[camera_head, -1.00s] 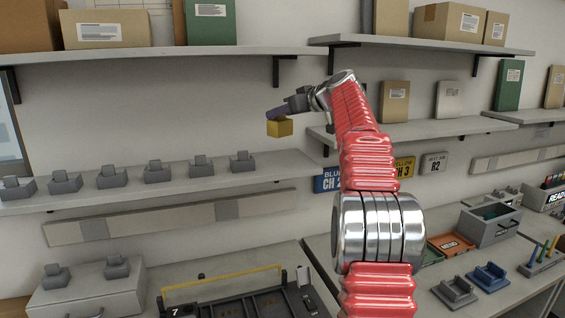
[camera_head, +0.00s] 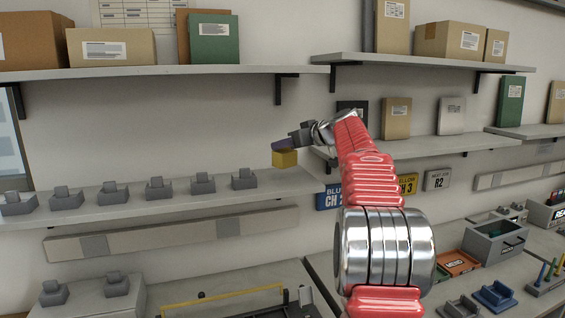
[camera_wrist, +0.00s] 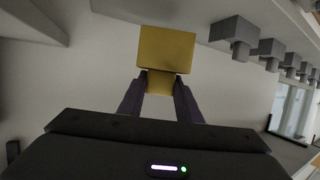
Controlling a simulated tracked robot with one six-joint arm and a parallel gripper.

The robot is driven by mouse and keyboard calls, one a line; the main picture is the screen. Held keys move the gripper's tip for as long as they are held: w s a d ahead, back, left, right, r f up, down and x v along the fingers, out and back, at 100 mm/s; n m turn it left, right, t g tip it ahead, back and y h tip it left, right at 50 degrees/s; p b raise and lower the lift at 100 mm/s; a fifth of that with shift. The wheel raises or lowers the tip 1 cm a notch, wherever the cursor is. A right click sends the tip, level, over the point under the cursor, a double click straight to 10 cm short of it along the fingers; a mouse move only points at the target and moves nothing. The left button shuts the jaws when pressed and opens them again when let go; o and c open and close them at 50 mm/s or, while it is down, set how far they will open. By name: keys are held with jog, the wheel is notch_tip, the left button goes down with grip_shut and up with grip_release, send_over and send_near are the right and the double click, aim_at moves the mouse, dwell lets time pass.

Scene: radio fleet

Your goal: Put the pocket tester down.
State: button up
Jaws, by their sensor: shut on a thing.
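The pocket tester is a small yellow block (camera_head: 285,158), held in my gripper (camera_head: 281,148). In the head view it hangs in front of the wall, near the right end of the lower left shelf and a little above it. In the wrist view the yellow tester (camera_wrist: 166,50) sits between the two dark fingers (camera_wrist: 160,92), which are shut on its narrower lower part. The tester appears clear of any surface. Its far side is hidden.
Boxes stand on the upper shelf (camera_head: 180,71). A yellow-railed tray (camera_head: 225,296) lies on the bench below. Signs (camera_head: 329,197) hang right of the shelf.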

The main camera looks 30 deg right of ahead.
aim_at(290, 158)
jog(key=shift+f, duration=0.4)
jog(key=shift+f, duration=2.1)
jog(key=o, duration=1.2)
jog(key=shift+f, duration=0.15)
